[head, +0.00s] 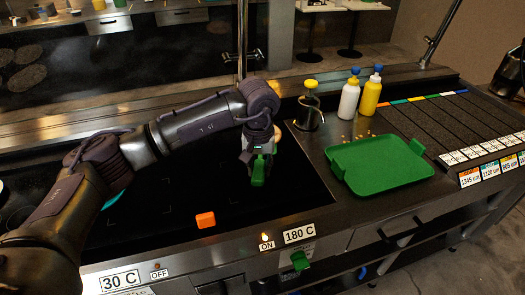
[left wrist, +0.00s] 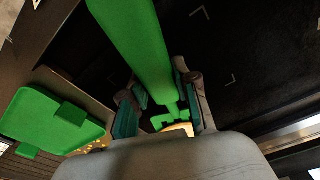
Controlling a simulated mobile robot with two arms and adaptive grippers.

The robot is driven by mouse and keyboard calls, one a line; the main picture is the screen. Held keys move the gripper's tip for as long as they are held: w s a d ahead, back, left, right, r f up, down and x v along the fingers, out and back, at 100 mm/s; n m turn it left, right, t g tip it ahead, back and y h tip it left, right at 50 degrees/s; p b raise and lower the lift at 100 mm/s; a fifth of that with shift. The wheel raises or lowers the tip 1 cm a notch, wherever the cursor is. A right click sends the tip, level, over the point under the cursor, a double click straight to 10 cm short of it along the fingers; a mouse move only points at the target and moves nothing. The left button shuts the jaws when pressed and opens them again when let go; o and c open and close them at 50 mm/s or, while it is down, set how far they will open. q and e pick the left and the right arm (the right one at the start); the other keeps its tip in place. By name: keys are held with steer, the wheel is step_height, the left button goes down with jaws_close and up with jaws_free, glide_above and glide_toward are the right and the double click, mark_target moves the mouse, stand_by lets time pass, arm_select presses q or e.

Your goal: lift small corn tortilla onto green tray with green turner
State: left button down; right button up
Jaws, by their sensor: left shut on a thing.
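My left gripper (head: 258,160) is over the black griddle (head: 285,190), shut on the green turner (head: 259,172). In the left wrist view the turner's thick green handle (left wrist: 135,40) runs between the fingers (left wrist: 160,105). Part of its slotted green end shows beyond them. A pale edge (left wrist: 180,130), likely the small corn tortilla, shows beside that end; how they touch is hidden. A pale patch (head: 277,132) also shows behind the gripper in the head view. The green tray (head: 382,165) lies flat on the counter to the right and looks empty. My right gripper is not in view.
A dark yellow-topped bottle (head: 309,108), a white bottle (head: 349,97) and a yellow bottle (head: 371,92) stand behind the tray. Small yellowish bits lie near it. An orange block (head: 206,220) is at the griddle's front. A green knob (head: 300,260) is on the front panel.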

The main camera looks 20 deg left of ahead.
arm_select(q)
steer(key=shift+r+p, duration=0.3)
steer(key=shift+r, duration=0.55)
steer(key=shift+d, duration=0.6)
steer(key=w+d+b, duration=0.1)
steer(key=d, duration=0.9)
steer(key=w+d+b, duration=0.2)
steer(key=d, duration=0.9)
steer(key=shift+w, duration=0.25)
